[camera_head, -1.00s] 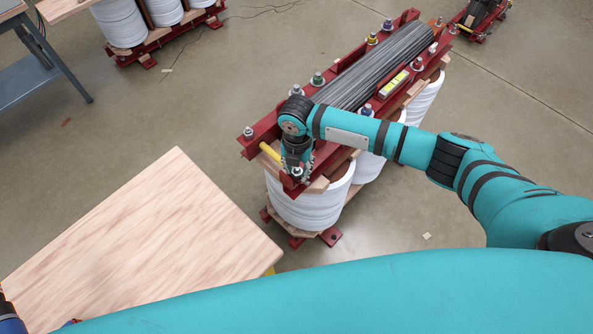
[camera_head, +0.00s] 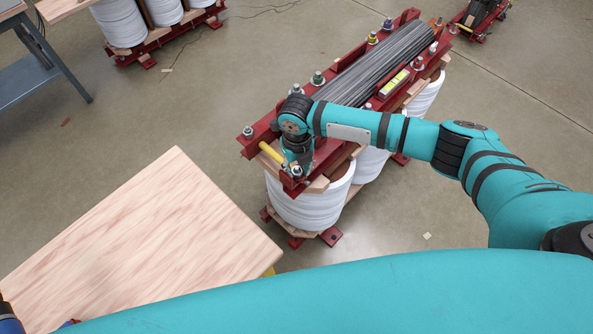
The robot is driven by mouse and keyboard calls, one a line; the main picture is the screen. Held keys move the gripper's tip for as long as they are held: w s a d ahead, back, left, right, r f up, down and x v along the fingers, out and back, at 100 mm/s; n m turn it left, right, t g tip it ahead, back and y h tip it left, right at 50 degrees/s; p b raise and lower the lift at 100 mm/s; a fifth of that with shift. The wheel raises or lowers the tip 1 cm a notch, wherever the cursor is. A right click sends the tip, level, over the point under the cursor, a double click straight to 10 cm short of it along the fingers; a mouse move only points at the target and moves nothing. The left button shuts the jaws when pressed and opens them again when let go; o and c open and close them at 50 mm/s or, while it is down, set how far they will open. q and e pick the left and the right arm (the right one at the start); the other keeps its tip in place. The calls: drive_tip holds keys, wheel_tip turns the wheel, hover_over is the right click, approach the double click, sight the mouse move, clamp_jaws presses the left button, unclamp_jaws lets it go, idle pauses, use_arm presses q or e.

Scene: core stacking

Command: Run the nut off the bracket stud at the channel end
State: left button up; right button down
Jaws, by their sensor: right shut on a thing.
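The red bracket channel (camera_head: 262,139) runs along the top of the white coils, with studs and nuts along it. At its near end, a stud with a nut (camera_head: 297,171) stands at the front corner. My right gripper (camera_head: 297,168) points down over that corner and is shut on the nut; its fingers are small and partly hidden by my wrist. The nut still sits at the stud, and its thread is too small to make out. Another stud with a nut (camera_head: 248,132) stands at the left corner of the same end.
A yellow bar (camera_head: 271,153) lies across the channel end, close to my right gripper. Dark laminations (camera_head: 372,62) fill the core between the channels. A yellow level (camera_head: 394,84) lies on the near channel. A wooden table (camera_head: 140,240) stands at lower left, its visible top mostly bare.

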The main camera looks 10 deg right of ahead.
sight(298, 167)
drive_tip(key=shift+n, duration=0.5)
drive_tip(key=n, duration=0.4)
drive_tip(key=shift+n+b, duration=0.3)
drive_tip(key=shift+b, duration=0.05)
drive_tip(key=c, duration=0.9)
unclamp_jaws()
drive_tip(key=shift+r, duration=0.3)
wheel_tip(298, 167, up, 11)
drive_tip(key=shift+w+d+r, duration=0.1)
drive_tip(key=shift+d+r, duration=0.05)
